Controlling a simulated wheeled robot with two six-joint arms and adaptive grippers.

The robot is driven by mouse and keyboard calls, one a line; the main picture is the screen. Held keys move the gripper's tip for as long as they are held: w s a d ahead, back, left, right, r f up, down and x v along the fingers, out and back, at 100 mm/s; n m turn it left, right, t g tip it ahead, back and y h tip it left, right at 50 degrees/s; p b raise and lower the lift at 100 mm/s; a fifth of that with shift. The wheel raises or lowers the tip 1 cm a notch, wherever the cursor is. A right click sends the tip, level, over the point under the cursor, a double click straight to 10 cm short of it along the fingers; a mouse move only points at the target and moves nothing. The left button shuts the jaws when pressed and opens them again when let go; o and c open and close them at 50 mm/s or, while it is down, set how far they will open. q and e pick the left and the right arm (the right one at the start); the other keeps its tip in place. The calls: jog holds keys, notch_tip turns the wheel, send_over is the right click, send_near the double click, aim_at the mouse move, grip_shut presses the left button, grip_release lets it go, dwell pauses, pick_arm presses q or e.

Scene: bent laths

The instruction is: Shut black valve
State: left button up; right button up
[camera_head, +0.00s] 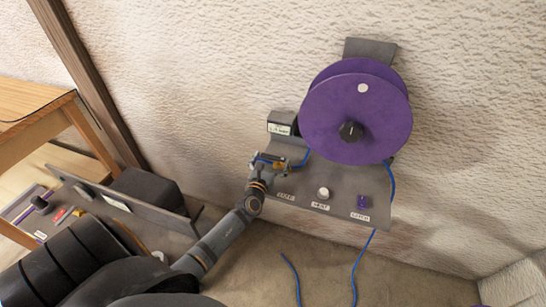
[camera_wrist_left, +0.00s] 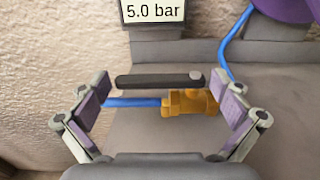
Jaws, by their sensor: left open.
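The black valve shows in the left wrist view as a long black lever (camera_wrist_left: 155,81) on a brass body (camera_wrist_left: 188,103). The lever lies lengthwise along the blue hose (camera_wrist_left: 135,102), pointing left from its pivot over the brass. In the head view the brass part (camera_head: 281,164) is small and partly hidden by my gripper. My left gripper (camera_head: 268,158) is at the valve. In the left wrist view its open fingers (camera_wrist_left: 168,108) stand wide apart, one beyond each end of the lever, with nothing gripped. My right gripper is not in view.
A grey panel (camera_head: 340,178) carries a white knob (camera_head: 323,194) and a purple switch (camera_head: 362,203). A large purple spool (camera_head: 330,110) stands above it, close right of my gripper. A "5.0 bar" display (camera_wrist_left: 155,11) is behind the valve. A wooden table (camera_head: 30,100) is at left.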

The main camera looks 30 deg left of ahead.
pick_arm(q)
jog(key=shift+w+a, duration=0.1)
jog(key=shift+w, duration=0.4)
jog(key=shift+c, duration=0.4)
